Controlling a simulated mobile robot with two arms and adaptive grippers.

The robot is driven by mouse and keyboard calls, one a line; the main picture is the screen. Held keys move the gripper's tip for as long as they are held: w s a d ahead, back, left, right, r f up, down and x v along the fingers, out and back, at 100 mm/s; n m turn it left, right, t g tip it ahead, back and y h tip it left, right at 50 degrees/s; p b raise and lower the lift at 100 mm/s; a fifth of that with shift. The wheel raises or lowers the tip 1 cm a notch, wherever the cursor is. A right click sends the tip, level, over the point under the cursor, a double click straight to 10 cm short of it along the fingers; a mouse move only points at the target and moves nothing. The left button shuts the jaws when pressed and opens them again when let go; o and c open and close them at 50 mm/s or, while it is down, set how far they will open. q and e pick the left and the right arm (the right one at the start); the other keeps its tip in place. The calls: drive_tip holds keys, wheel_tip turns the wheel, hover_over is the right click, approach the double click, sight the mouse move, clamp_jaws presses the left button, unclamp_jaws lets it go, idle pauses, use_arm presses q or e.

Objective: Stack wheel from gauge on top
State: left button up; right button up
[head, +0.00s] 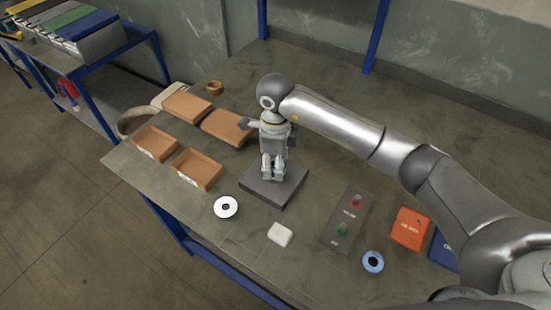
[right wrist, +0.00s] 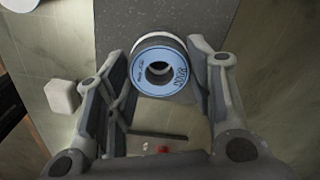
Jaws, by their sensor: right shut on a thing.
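My right gripper (head: 272,174) points down over a dark grey square plate (head: 262,191). In the right wrist view, the gripper (right wrist: 164,72) is shut on a wheel with a blue label and a central hole (right wrist: 145,83). A pale rim shows along the wheel's far edge; I cannot tell whether it belongs to a second wheel. The plate (right wrist: 115,25) lies behind it. In the head view the fingers mostly hide the held wheel. A white wheel (head: 218,209) lies left of the plate, and another blue-labelled wheel (head: 366,267) lies at the front right. My left gripper is not in view.
Several brown trays (head: 208,182) stand at the left. A white block (head: 280,234) lies in front of the plate; it also shows in the wrist view (right wrist: 62,95). A button panel (head: 342,222), an orange box (head: 410,229) and a blue box (head: 442,252) are at right.

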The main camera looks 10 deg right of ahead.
drive_tip(key=shift+f, duration=0.1)
drive_tip(key=shift+f, duration=0.15)
drive_tip(key=o, duration=1)
drive_tip(key=shift+r, duration=0.25)
drive_tip(key=shift+w+r, duration=0.1)
drive_tip(key=shift+r, duration=0.15)
drive_tip(key=shift+r+b, duration=1.85)
drive_tip(key=shift+r, duration=3.9)
